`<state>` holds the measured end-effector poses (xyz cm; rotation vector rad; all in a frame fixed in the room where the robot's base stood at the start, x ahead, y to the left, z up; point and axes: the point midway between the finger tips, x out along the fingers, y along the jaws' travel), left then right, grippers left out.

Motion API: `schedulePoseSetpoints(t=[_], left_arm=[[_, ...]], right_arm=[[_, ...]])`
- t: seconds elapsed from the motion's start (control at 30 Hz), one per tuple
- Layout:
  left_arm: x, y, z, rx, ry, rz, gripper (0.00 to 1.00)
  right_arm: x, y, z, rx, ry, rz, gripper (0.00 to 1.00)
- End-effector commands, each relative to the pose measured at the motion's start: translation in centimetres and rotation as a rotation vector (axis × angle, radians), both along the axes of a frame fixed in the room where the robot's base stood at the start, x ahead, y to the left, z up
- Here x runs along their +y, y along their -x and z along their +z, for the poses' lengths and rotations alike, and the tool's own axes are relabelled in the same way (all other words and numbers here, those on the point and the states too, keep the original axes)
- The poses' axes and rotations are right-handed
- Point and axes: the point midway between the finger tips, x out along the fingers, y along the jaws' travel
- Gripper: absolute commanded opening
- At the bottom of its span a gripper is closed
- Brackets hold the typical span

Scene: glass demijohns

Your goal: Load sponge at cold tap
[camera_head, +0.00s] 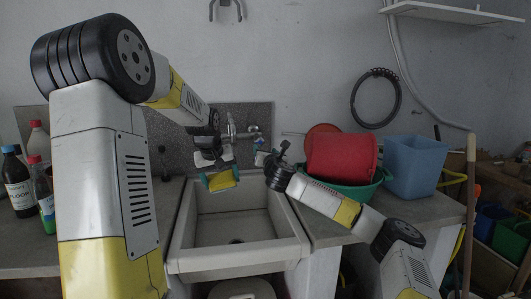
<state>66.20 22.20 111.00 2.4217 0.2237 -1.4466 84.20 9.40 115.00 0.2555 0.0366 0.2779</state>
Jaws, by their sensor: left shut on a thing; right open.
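A yellow sponge (222,181) with green at its edges hangs over the back part of the white sink (200,225). My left gripper (217,168) reaches in from the left and is shut on the sponge. The metal tap (232,129) is on the splashback just behind and above the sponge. My gripper hides part of the tap, and I cannot tell which handle is cold or whether water runs. My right gripper (277,156) is open, at the back right of the sink, to the right of the sponge. I see nothing in it.
Several bottles (18,182) stand on the left counter. On the right counter are a red bucket (342,157) in a green basin (360,193) and a blue tub (415,168). The sink bowl looks empty. A black hose coil (354,101) hangs on the wall.

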Motion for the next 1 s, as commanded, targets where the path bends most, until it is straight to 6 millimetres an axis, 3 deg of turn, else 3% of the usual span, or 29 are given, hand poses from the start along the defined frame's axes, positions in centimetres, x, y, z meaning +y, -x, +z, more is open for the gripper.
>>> schedulePoseSetpoints(t=[0.5,1.0], left_arm=[[0.2,4.1,0.1,-0.002,-0.001,0.0,0.49],[0.2,4.6,0.0,-0.001,0.0,0.0,0.49]], right_arm=[[0.0,0.0,0.0,0.0,0.0,0.0,0.6],[0.0,0.0,0.0,0.0,0.0,0.0,0.6]])
